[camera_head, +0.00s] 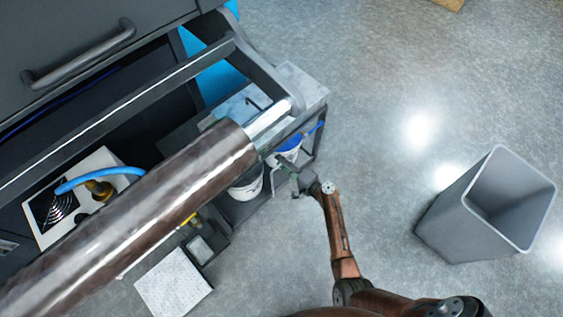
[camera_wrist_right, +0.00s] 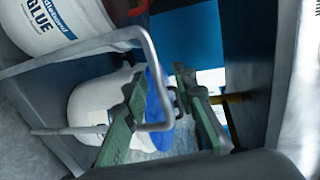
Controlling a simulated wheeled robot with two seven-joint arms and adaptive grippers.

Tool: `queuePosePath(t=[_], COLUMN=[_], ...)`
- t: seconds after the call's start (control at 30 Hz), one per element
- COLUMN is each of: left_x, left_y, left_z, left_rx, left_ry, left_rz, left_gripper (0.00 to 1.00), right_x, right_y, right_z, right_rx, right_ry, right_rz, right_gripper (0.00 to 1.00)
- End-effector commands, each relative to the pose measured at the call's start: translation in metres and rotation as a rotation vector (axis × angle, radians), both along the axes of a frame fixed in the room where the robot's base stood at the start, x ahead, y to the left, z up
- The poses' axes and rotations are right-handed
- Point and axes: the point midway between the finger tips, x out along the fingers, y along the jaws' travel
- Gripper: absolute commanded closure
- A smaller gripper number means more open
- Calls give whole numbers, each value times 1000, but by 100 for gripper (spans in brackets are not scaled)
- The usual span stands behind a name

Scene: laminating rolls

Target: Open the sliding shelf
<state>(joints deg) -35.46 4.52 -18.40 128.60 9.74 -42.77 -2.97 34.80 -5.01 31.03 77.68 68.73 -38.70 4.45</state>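The sliding shelf (camera_head: 240,211) is low in the dark machine, at the centre of the head view, with white buckets on it. In the right wrist view a grey bent-bar handle (camera_wrist_right: 152,58) crosses in front of the buckets. My right gripper (camera_head: 288,172) is at the shelf's right end, beside a blue-lidded bucket. In the wrist view its two green fingers (camera_wrist_right: 168,108) are spread, with the end of the handle between them. I cannot tell whether they touch it. My left gripper is not in view.
A large metallic roll (camera_head: 150,205) spans the machine above the shelf and hides part of it. A glue bucket (camera_wrist_right: 55,22) is close to the handle. A grey bin (camera_head: 480,215) stands at the right.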

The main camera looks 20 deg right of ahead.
Motion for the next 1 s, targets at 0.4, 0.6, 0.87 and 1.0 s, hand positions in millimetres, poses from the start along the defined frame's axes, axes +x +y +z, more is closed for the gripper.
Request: queuePosePath(t=[0.4,0.6,0.87,1.0], left_x=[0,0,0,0], left_y=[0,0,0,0], left_z=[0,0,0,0], left_rx=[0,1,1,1], left_ry=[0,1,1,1], left_rz=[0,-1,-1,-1], left_gripper=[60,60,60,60], right_x=[0,0,-1,-1], right_y=[0,0,0,0], right_z=[0,0,0,0], right_rx=[0,0,0,0], right_ry=[0,0,0,1], right_rz=[0,0,0,0], right_gripper=[93,100,100,100])
